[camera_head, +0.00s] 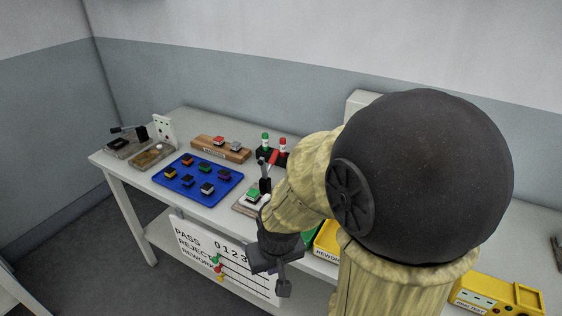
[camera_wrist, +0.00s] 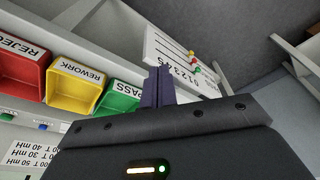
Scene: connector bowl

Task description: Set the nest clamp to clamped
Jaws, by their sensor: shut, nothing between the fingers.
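The nest clamp (camera_head: 265,184) stands on a small light fixture near the front edge of the table, just right of the blue mat. Its lever with a red grip (camera_head: 273,158) points up at a slant. A green-and-white piece (camera_head: 253,195) sits in the fixture in front of it. My arm hides the fixture's right side. My gripper (camera_head: 270,285) hangs in front of the table edge, below and apart from the clamp. In the wrist view my gripper (camera_wrist: 158,85) has its fingers together and empty. The clamp is not seen there.
A blue mat (camera_head: 225,197) holds several small connectors. A wooden block (camera_head: 232,154) and bottles (camera_head: 265,141) stand behind. Another fixture with a black lever (camera_head: 128,129) is at the far left. A tally board (camera_head: 190,245) hangs in front. Red (camera_wrist: 22,65), yellow (camera_wrist: 73,88) and green (camera_wrist: 117,100) bins show.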

